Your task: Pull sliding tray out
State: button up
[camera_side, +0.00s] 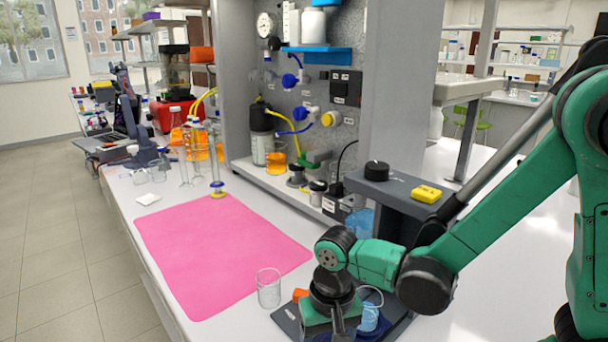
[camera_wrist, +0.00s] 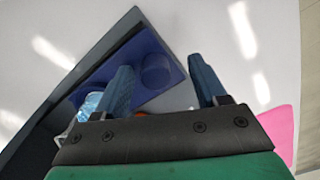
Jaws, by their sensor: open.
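The sliding tray (camera_wrist: 150,48) looks like a dark blue plate with a round raised part (camera_wrist: 157,70) in the wrist view. In the side view only a blue sliver (camera_side: 378,334) shows low by the base, mostly hidden by my gripper. My gripper (camera_wrist: 163,78) is open and empty in the wrist view. Its left finger overlaps the tray in the picture, and its right finger shows over white bench. I cannot tell if a finger touches the tray. In the side view my gripper (camera_side: 338,328) points down over the base.
A light blue cup-like item (camera_side: 368,316) stands close beside my gripper. A grey stand (camera_side: 400,190) with a black knob and yellow block rises behind. The mat is clear.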

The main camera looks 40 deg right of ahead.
jog(key=shift+r, duration=2.8)
jog(key=shift+r, duration=2.5)
jog(key=shift+d, duration=0.1)
jog(key=d+n+t, duration=0.5)
jog(key=d+t, duration=0.2)
jog(key=shift+w+d+r, duration=0.35)
jog(key=shift+w+r, duration=0.05)
jog(key=shift+w, duration=0.05)
